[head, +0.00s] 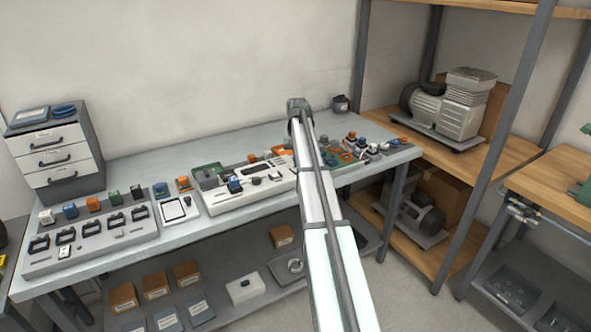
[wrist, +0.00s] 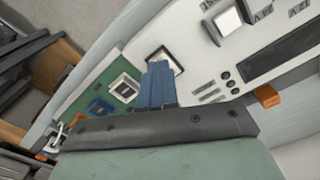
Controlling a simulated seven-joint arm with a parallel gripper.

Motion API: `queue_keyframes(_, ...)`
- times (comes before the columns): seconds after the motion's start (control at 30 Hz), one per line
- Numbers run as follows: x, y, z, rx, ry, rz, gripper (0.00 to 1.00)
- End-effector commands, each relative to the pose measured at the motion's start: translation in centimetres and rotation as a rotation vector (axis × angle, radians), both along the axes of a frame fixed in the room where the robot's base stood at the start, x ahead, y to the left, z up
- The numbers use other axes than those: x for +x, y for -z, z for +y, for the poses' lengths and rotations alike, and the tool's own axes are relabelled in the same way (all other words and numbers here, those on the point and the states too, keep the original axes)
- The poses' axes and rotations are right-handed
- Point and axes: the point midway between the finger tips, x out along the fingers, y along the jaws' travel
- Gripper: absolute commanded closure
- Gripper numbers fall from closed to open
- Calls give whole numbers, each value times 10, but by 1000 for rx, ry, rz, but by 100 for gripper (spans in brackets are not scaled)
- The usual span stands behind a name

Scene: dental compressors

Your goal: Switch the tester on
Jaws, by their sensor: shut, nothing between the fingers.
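A white panel device, which looks like the tester, lies on the bench (head: 258,192), partly hidden behind my arm. In the wrist view the white panel (wrist: 205,68) carries a long dark display strip, small round dark spots and printed marks. A pale square switch in a dark frame (wrist: 226,21) sits near the top. A second dark-framed square (wrist: 177,62) is partly covered by my fingertips. My gripper (wrist: 159,68) has blue fingers shut together and empty, over the edge of this square. I cannot tell whether they touch it. In the head view the gripper is hidden.
A green board (wrist: 93,97) with a white module and a blue part lies beside the panel. A grey tray (head: 100,245) with black-handled parts stands at the bench's left. Small coloured parts crowd the right end. A drawer unit (head: 55,150) stands at the left.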

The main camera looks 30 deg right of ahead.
Motion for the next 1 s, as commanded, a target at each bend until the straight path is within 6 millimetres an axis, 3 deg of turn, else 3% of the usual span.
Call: queue_keyframes(1.0,0,12,0,0,0,0,100)
